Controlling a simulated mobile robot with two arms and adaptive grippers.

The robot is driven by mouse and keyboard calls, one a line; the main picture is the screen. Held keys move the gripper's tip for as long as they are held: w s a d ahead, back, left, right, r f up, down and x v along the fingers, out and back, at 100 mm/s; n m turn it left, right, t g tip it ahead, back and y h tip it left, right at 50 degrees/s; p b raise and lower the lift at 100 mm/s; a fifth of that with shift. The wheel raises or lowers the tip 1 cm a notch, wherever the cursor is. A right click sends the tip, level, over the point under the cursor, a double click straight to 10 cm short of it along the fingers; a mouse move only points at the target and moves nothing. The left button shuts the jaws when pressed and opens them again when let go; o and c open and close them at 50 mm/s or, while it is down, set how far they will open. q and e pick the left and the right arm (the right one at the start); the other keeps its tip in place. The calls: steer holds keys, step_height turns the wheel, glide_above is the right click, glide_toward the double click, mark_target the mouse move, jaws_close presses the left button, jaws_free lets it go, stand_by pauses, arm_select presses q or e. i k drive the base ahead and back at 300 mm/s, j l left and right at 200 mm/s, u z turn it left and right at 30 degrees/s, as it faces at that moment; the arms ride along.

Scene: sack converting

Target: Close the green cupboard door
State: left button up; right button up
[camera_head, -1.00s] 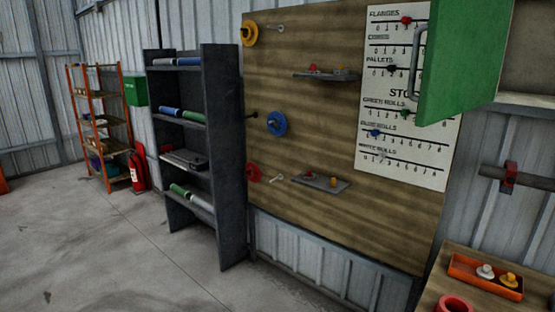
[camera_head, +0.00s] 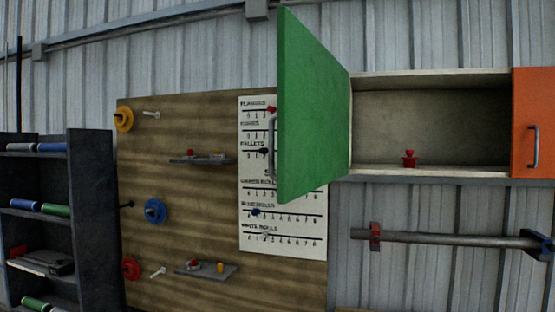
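The green cupboard door (camera_head: 312,110) stands wide open, swung out to the left of the cupboard and partly covering the white chart. Its grey bar handle (camera_head: 271,142) is on the door's left edge. The open cupboard (camera_head: 430,115) is pale inside, and a small red object (camera_head: 409,158) stands on its floor. Neither of my grippers is in view.
An orange door (camera_head: 533,122) with a grey handle is right of the opening. Below runs a grey rail (camera_head: 450,238) with a red clamp. A wooden board (camera_head: 190,130) with a chart (camera_head: 283,232), pegs and small shelves is left, beside a dark shelf rack (camera_head: 92,200).

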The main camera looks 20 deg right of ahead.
mark_target(312, 116)
steer(key=i+z, duration=0.1)
steer(key=z, duration=0.85)
steer(key=i+j+z, duration=0.1)
steer(key=z, duration=0.4)
steer(key=i+j+z, duration=0.15)
steer(key=j, duration=0.15)
steer(key=i+j+z, duration=0.35)
steer(key=j, duration=0.3)
steer(key=j+z, duration=0.2)
steer(key=j, duration=0.15)
steer(key=i+j+z, duration=0.15)
steer(key=j, duration=0.2)
steer(key=j+z, duration=0.1)
steer(key=j, duration=0.65)
